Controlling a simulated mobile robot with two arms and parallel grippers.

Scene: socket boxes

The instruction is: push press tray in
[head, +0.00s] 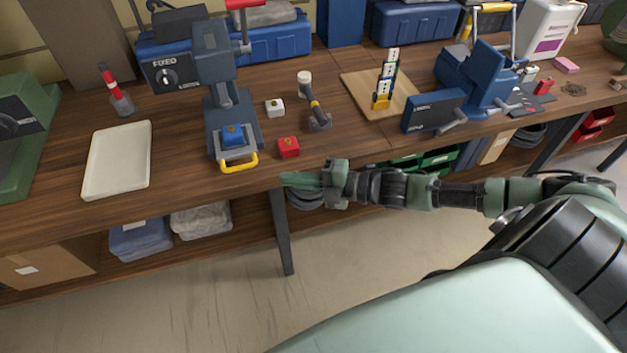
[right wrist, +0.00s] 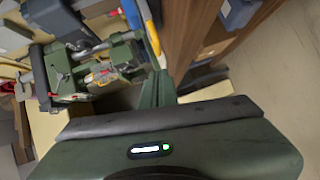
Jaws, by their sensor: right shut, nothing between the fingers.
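The grey press (head: 215,65) stands on the wooden bench left of centre, with a red handle at its top. Its press tray (head: 226,150) sits at the front of the base and carries a blue block (head: 232,135). A yellow pull handle (head: 240,163) is on the tray's front edge. My right gripper (head: 286,179) is shut and empty by the bench's front edge, fingers pointing left, to the right of the yellow handle and apart from it. Its green fingers also show in the right wrist view (right wrist: 157,90). My left gripper is not in view.
A red block (head: 289,147) sits on the bench just right of the tray, with a white block (head: 275,107) behind it. An empty cream tray (head: 118,160) lies left of the press.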

